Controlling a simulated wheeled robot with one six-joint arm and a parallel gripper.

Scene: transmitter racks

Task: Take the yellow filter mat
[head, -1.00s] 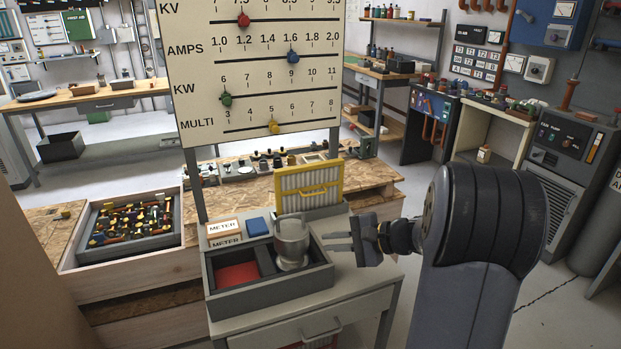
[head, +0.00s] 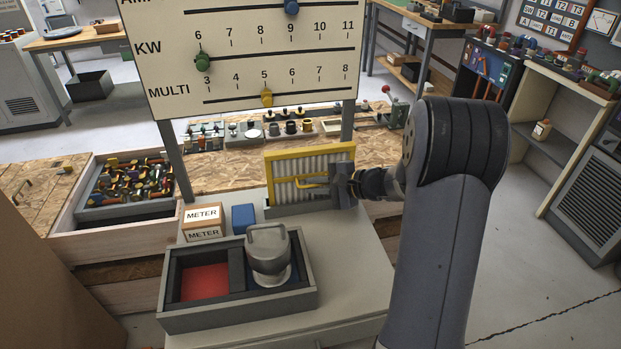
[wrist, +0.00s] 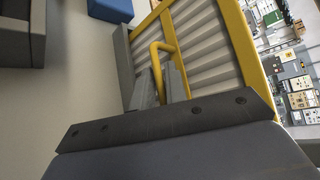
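The yellow filter mat (head: 310,154) is a yellow frame with pale pleats and a yellow bar handle. It stands upright at the back of the grey bench, behind the two-part tray. My gripper (head: 332,183) is at the right part of its front, by the right end of the handle. In the wrist view the mat (wrist: 205,45) fills the upper middle, and the fingers of my gripper (wrist: 160,86) lie on either side of the yellow handle bar. I cannot tell whether they press on it.
A grey tray (head: 238,313) holds a red-floored compartment and a metal canister (head: 268,255). A METER box (head: 203,222) and a blue block (head: 243,218) stand left of the mat. A scale board (head: 250,50) rises on posts behind. The bench front right of the tray is clear.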

